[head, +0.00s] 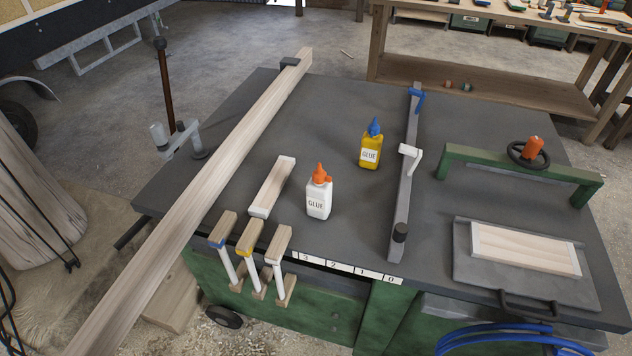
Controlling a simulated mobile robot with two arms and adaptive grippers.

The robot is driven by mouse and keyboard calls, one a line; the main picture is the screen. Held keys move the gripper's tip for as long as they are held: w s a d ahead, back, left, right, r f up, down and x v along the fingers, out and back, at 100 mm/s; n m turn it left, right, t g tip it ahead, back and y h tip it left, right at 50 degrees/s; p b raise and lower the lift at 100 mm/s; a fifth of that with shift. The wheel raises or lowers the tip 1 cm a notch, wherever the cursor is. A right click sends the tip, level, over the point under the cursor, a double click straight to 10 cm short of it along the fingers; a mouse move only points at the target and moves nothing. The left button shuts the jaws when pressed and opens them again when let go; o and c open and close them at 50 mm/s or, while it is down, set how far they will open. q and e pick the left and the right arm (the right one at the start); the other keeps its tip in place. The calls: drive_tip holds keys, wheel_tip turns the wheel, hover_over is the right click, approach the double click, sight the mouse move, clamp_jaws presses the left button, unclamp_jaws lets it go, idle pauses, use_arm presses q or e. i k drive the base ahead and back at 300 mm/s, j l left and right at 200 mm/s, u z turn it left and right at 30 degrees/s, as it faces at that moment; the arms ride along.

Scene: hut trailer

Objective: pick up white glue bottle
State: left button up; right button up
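The white glue bottle (319,199) stands upright on the dark grey top of the workbench (340,110). It has an orange cap and a label reading GLUE. A yellow glue bottle (370,149) with a blue cap stands upright behind it and to the right, apart from it. Neither of my grippers shows in the head view, so their state is hidden.
A small wood block (272,186) lies left of the white bottle. A long plank (215,180) crosses the bench's left side. A grey bar clamp (405,180) lies to the right. A green frame (520,165) stands far right.

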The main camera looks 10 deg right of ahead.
sight(319, 198)
drive_tip(key=z, duration=1.65)
drive_tip(key=j+u, duration=0.2)
drive_tip(key=u, duration=1.2)
drive_tip(key=j, duration=0.3)
drive_tip(key=k+j, duration=0.15)
drive_tip(key=j, duration=0.2)
